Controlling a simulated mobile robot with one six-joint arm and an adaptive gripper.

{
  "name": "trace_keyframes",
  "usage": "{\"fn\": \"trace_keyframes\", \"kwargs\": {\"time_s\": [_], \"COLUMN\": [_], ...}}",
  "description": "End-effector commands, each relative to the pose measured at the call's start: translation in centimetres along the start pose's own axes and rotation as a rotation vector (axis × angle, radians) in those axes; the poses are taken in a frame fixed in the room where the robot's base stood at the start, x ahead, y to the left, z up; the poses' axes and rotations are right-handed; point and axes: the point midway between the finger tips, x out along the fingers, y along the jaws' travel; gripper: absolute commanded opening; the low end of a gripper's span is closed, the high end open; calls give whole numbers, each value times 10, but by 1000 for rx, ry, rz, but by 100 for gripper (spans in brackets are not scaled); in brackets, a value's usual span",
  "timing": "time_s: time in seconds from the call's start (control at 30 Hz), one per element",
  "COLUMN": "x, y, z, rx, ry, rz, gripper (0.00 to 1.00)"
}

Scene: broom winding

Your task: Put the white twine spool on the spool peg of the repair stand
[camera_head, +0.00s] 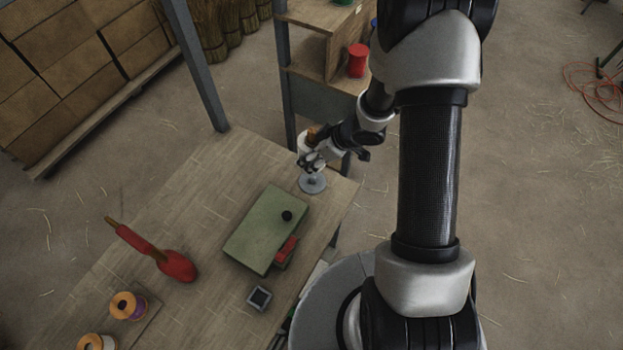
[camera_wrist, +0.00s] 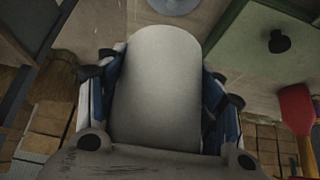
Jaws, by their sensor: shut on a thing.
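My gripper (camera_head: 318,158) is shut on the white twine spool (camera_head: 303,143), holding it near the table's far right corner. In the wrist view the white spool (camera_wrist: 157,88) fills the space between the two fingers. Its brownish end shows at the top in the head view. A round grey disc (camera_head: 313,184) is on the table just below the gripper; it also shows at the top edge of the wrist view (camera_wrist: 175,4), beyond the spool. I cannot tell whether it belongs to the repair stand. No peg is clearly visible.
A green block (camera_head: 262,226) with a black knob (camera_head: 287,215) lies beside the disc. A shelf (camera_head: 305,75) stands behind.

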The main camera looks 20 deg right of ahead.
Motion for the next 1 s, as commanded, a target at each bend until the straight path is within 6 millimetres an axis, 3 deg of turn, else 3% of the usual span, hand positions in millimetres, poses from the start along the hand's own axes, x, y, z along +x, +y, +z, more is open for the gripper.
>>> {"fn": "trace_keyframes", "kwargs": {"time_s": [0.03,0.23,0.47,0.7,1.0], "x": [18,50,61,91,92], "y": [-1,0,0,0,0], "z": [11,31,38,58,58], "rx": [2,0,-1,0,-2], "ry": [0,1,2,1,2], "rz": [-2,-1,0,0,1], "gripper": [30,30,30,30,30]}}
